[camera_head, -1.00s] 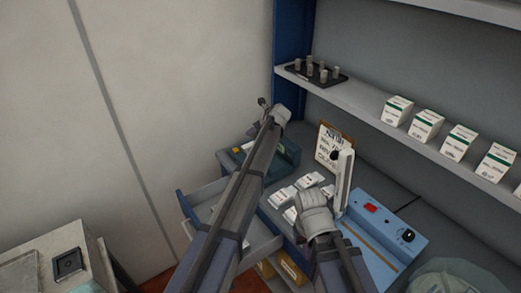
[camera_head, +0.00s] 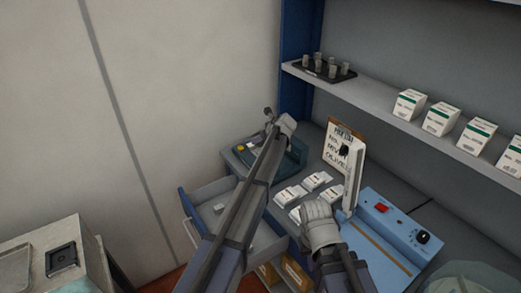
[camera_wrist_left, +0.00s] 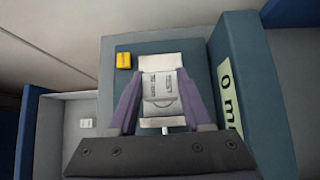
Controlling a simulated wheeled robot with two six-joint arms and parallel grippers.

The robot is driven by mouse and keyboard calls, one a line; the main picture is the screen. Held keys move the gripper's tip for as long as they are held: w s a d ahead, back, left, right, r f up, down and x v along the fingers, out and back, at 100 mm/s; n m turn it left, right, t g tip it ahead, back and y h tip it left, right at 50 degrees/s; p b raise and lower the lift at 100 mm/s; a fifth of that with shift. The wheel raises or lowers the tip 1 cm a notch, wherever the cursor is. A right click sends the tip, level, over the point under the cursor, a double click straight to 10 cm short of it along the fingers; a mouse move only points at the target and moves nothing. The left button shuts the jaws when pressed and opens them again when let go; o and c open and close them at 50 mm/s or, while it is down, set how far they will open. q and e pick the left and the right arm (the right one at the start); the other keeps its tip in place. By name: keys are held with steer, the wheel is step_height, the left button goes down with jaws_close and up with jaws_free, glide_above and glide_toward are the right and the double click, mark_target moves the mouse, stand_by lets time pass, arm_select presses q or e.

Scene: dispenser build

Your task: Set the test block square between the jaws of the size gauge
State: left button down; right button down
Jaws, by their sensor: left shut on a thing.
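My left gripper (camera_wrist_left: 160,90) has its two purple fingers on either side of a light grey block (camera_wrist_left: 161,88) with dark markings, and is shut on it. I take this for the test block, over a teal device that may be the size gauge (camera_wrist_left: 113,90). I cannot tell block from gauge jaws clearly, nor whether they touch. In the head view the left gripper (camera_head: 270,116) is above the teal device (camera_head: 297,160) at the back left of the counter. My right gripper (camera_head: 318,212) is above the counter; its fingertips are hidden.
An open drawer (camera_head: 190,206) holds a small white piece (camera_head: 219,207). White packets (camera_head: 290,194) lie on the counter, beside an upright white column (camera_head: 353,178) and a blue control box (camera_head: 385,235). A clipboard (camera_head: 336,150) leans behind. A shelf (camera_head: 375,107) runs above.

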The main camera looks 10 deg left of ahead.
mark_target(260, 146)
arm_select(q)
steer(key=shift+f+b, duration=1.6)
steer(key=shift+f, duration=0.15)
steer(key=shift+f, duration=0.1)
steer(key=shift+f, duration=0.15)
steer(key=shift+c, duration=1.6)
jaws_free()
